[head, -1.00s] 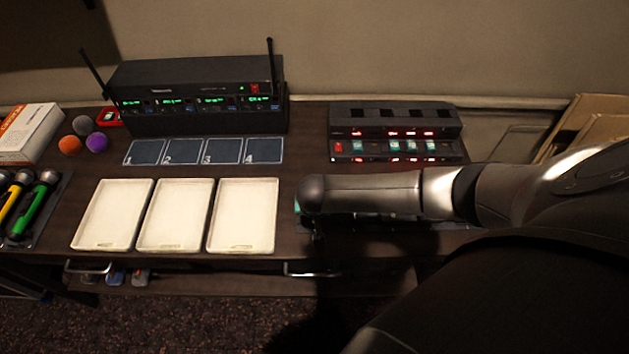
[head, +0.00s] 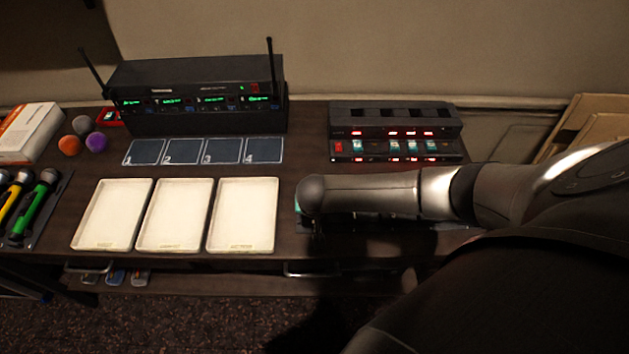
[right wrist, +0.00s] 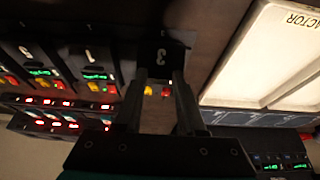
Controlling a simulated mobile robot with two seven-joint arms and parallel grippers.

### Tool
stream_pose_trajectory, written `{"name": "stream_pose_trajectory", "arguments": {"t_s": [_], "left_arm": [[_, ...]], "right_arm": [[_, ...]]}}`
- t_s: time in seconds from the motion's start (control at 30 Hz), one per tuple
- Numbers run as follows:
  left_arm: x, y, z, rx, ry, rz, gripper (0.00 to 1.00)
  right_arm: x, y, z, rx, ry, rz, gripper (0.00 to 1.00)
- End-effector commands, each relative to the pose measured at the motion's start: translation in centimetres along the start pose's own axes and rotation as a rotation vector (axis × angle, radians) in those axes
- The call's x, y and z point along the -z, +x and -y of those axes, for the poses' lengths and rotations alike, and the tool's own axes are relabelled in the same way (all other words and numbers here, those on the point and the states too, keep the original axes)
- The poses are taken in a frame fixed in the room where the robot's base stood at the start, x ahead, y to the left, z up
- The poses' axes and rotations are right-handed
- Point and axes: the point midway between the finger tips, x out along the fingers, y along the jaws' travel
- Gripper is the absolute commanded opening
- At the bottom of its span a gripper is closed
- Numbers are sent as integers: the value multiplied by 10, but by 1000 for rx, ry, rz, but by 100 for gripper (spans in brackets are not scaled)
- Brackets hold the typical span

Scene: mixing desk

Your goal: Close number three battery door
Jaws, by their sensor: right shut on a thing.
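A dark pack marked 3 (right wrist: 163,52) stands at the tips of my right gripper (right wrist: 162,78) in the right wrist view, with yellow and red bits low on it between the fingers. My right gripper is shut on this pack. I cannot tell how far its battery door is open, since the fingers and shadow cover its edges. In the head view my right arm hides most of the packs at the desk's front right. My left gripper is not in view.
A pack marked 1 (right wrist: 90,57) stands left in the wrist view. In the head view, a charger with red lights (head: 395,133) stands behind my arm. Three white trays (head: 243,215) lie left of it, with a receiver (head: 200,95) and numbered mats (head: 222,151) behind.

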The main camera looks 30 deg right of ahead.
Motion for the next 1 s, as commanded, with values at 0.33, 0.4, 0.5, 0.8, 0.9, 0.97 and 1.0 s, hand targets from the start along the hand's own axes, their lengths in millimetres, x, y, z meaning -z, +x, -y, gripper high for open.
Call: {"name": "stream_pose_trajectory", "arguments": {"t_s": [0.33, 0.4, 0.5, 0.8, 0.9, 0.97, 1.0], "left_arm": [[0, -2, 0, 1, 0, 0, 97], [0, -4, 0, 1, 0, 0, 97], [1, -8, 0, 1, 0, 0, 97], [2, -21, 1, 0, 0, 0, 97], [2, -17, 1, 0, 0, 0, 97], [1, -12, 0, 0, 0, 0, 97], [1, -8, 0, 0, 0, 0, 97]], "right_arm": [[0, 0, -1, -2, 2, 7, 0], [1, 0, -1, -3, 2, 18, 0], [2, 0, -1, -3, 4, 44, 0], [13, 6, 0, 0, 9, 202, 0], [17, 11, 1, 2, 9, 272, 0], [19, 14, 1, 2, 8, 313, 0], [20, 16, 1, 2, 7, 340, 0]]}}
